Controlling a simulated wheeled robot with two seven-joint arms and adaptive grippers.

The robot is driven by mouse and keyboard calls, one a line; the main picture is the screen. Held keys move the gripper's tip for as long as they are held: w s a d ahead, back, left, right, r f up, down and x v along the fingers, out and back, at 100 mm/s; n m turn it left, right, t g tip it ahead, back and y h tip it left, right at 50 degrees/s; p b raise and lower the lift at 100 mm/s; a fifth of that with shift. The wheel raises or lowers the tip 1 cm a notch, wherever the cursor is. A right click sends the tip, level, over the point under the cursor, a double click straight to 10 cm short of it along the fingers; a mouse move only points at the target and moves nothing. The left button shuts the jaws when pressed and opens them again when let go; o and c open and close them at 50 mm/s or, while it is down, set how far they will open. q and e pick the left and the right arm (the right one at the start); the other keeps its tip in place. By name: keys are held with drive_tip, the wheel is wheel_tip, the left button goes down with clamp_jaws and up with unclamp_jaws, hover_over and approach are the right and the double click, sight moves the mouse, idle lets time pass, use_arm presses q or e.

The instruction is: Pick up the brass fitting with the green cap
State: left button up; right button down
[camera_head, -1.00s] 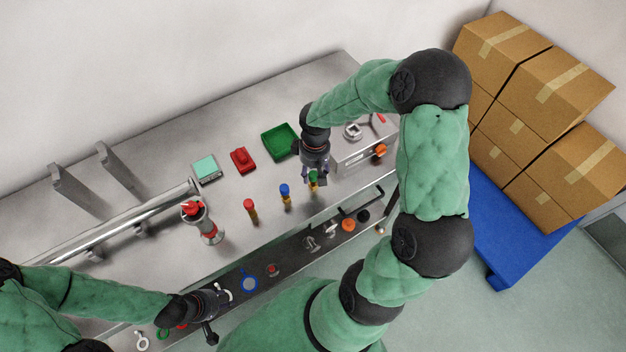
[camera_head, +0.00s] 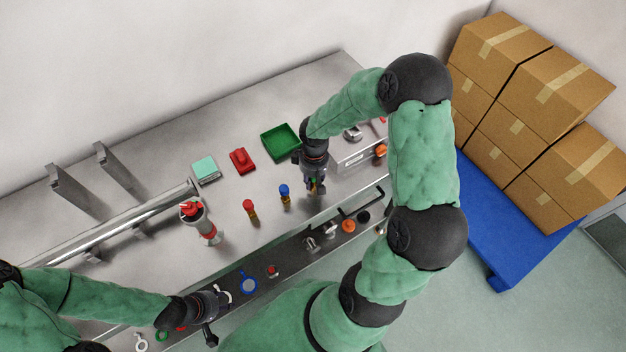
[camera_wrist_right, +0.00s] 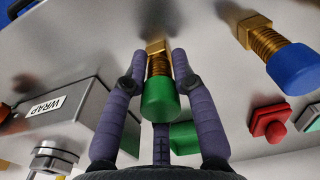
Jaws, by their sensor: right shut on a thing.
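The brass fitting with the green cap (camera_wrist_right: 159,98) is between the two fingers of my right gripper (camera_wrist_right: 158,70) in the right wrist view. The fingers are shut on it, and its brass end points away from the palm. In the head view my right gripper (camera_head: 314,187) is low over the table, and the fitting is mostly hidden by it. My left gripper (camera_head: 218,300) is at the lower left, over the front rail; its finger opening is too small to make out.
A blue-capped fitting (camera_head: 285,194) and a red-capped fitting (camera_head: 249,208) stand to the left of my right gripper. A green tray (camera_head: 281,142) lies behind, near a red block (camera_head: 242,160). A grey box (camera_head: 357,154) stands close on the right.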

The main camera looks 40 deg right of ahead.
drive_tip(key=shift+r, duration=0.1)
drive_tip(key=shift+r, duration=0.65)
drive_tip(key=s+a+r+p, duration=0.1)
drive_tip(key=s+a+r, duration=0.4)
drive_tip(key=a+r, duration=0.6)
drive_tip(key=shift+a+r, duration=0.25)
drive_tip(key=shift+a, duration=0.8)
drive_tip(key=shift+s, duration=0.1)
